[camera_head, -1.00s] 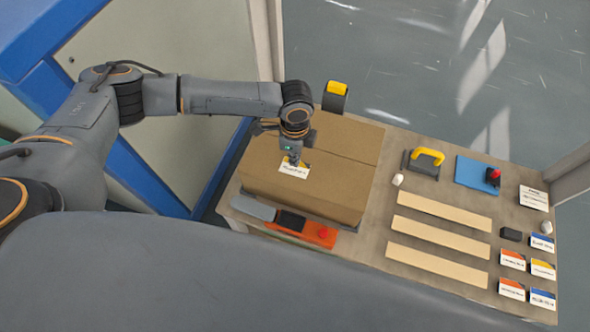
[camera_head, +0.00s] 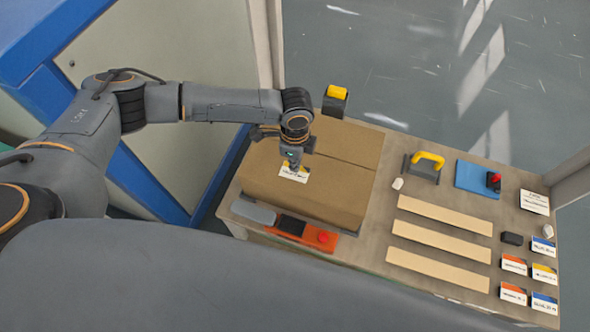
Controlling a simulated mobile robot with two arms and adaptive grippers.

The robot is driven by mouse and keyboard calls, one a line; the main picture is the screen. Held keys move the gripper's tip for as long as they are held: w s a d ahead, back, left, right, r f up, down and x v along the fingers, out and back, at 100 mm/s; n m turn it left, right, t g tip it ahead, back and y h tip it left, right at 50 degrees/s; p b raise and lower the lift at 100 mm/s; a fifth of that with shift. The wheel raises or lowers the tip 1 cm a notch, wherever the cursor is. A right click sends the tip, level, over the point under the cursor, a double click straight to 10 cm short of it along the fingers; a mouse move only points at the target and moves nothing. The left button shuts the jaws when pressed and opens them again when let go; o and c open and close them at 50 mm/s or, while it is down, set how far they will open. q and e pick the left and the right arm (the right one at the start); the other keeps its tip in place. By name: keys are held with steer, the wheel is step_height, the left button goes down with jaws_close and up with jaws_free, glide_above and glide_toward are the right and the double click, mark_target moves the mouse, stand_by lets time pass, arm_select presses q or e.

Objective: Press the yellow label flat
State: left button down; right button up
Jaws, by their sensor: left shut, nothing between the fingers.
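The yellow label (camera_head: 293,175), white with a yellow edge, lies on top of a brown cardboard box (camera_head: 345,195) at the left of the table. My left gripper (camera_head: 294,166) points down over the label's upper edge, with its fingers shut and nothing held. It covers part of the yellow strip. I cannot tell whether the fingertips touch the label. My right gripper is not in view.
An orange device with a red button (camera_head: 323,237) sits in front of the box. Right of it lie several wooden strips (camera_head: 440,232), a yellow-handled tool (camera_head: 429,160), a blue pad (camera_head: 472,176) and several spare label cards (camera_head: 513,264).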

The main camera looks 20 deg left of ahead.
arm_select(q)
steer(key=shift+f+b, duration=0.45)
steer(key=shift+f, duration=0.5)
stand_by(0.3)
stand_by(0.6)
step_height(320, 180, up, 8)
steer(key=p, duration=0.8)
steer(key=shift+p, duration=0.4)
